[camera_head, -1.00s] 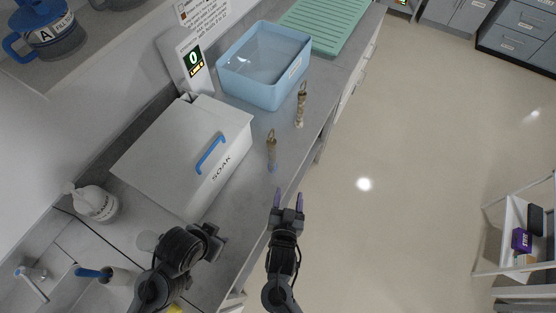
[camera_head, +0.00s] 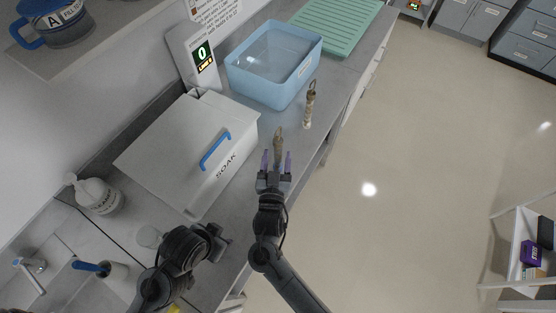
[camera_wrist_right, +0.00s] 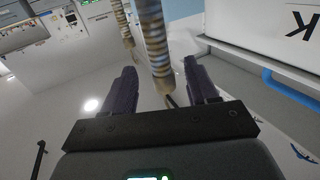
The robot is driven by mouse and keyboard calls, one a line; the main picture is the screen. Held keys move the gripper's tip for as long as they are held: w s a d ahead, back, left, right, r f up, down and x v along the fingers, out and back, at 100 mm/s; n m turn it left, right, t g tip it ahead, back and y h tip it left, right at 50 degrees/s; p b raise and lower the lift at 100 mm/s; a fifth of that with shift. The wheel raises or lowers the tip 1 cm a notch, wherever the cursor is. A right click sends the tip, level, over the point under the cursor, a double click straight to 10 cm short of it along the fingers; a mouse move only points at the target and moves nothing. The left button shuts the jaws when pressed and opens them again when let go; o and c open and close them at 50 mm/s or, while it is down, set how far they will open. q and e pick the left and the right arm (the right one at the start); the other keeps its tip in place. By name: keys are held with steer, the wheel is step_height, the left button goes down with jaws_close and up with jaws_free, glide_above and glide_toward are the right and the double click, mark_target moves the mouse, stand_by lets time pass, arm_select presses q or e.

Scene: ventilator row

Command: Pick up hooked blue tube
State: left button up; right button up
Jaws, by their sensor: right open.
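A tan and grey ribbed tube (camera_head: 279,137) with a loop-like hooked top is upright near the counter's front edge, beside the SOAK bin. Its lower end is hidden by my gripper in the head view. A similar tube (camera_head: 308,108) is farther back. My right gripper (camera_head: 277,156) is open, with purple fingers on either side of the nearer tube. In the wrist view the nearer tube (camera_wrist_right: 154,40) shows between the open fingers (camera_wrist_right: 160,70), and the other tube (camera_wrist_right: 122,22) is behind to the left. My left gripper (camera_head: 217,241) is low over the counter; its jaws are unclear.
The white SOAK bin (camera_head: 180,160) with a blue handle is left of the nearer tube. A blue tub (camera_head: 290,88) and a green ribbed mat (camera_head: 335,28) are behind. Open floor is to the right.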

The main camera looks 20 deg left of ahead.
mark_target(278, 152)
arm_select(q)
step_height(278, 152, down, 3)
steer(key=shift+r+b, duration=0.2)
steer(key=shift+b, duration=0.8)
arm_select(e)
steer(key=x, duration=0.3)
steer(key=shift+w+f, duration=0.1)
steer(key=shift+w, duration=0.1)
arm_select(q)
steer(key=shift+f, duration=0.15)
arm_select(e)
steer(key=shift+w+a, duration=0.15)
steer(key=shift+w, duration=0.2)
arm_select(q)
steer(key=shift+a, duration=0.1)
arm_select(e)
steer(key=shift+c, duration=0.6)
jaws_close()
